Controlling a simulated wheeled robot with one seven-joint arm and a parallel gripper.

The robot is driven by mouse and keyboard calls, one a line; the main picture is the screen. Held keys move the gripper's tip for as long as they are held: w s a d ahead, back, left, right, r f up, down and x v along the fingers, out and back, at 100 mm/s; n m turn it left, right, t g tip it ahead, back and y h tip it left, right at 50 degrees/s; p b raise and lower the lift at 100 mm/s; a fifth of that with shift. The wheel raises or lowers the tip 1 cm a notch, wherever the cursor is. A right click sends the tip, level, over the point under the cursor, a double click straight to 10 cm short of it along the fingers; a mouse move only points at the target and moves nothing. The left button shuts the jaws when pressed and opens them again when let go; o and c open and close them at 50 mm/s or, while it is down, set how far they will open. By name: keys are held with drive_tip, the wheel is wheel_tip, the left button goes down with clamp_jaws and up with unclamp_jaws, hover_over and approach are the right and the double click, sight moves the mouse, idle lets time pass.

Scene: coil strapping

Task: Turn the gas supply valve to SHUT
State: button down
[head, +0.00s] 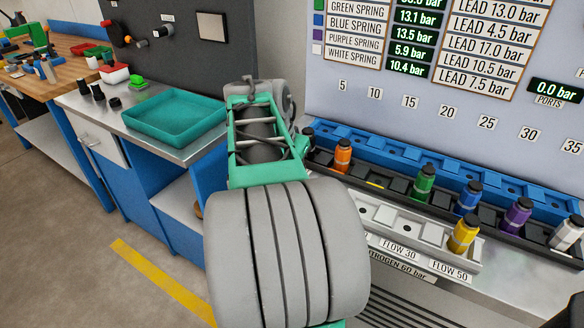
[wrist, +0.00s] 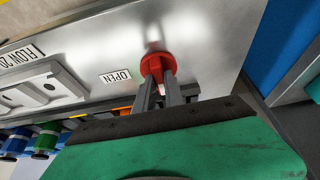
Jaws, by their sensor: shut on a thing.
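The gas supply valve (wrist: 157,63) shows in the wrist view as a red round knob on a metal panel. My gripper (wrist: 161,82) has its two grey fingers at the knob and is shut on it. A white label reading OPEN (wrist: 117,77) is on the panel to the left of the knob. No SHUT label is visible. In the head view my own arm covers the valve and the fingers. The knob's exact turn angle cannot be told.
A row of coloured bottles, among them a yellow one (head: 464,234) and a green one (head: 424,184), stands right of my arm. A teal tray (head: 175,118) lies on the left bench. A pressure board (head: 440,95) rises behind.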

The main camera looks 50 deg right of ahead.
drive_tip(key=c, duration=1.4)
unclamp_jaws()
drive_tip(key=shift+c, duration=0.2)
drive_tip(key=p+v, duration=0.1)
drive_tip(key=v, duration=0.6)
drive_tip(key=shift+a+r+p, duration=0.2)
drive_tip(key=shift+r+p, duration=0.15)
drive_tip(key=shift+p, duration=0.05)
drive_tip(key=shift+s, duration=0.1)
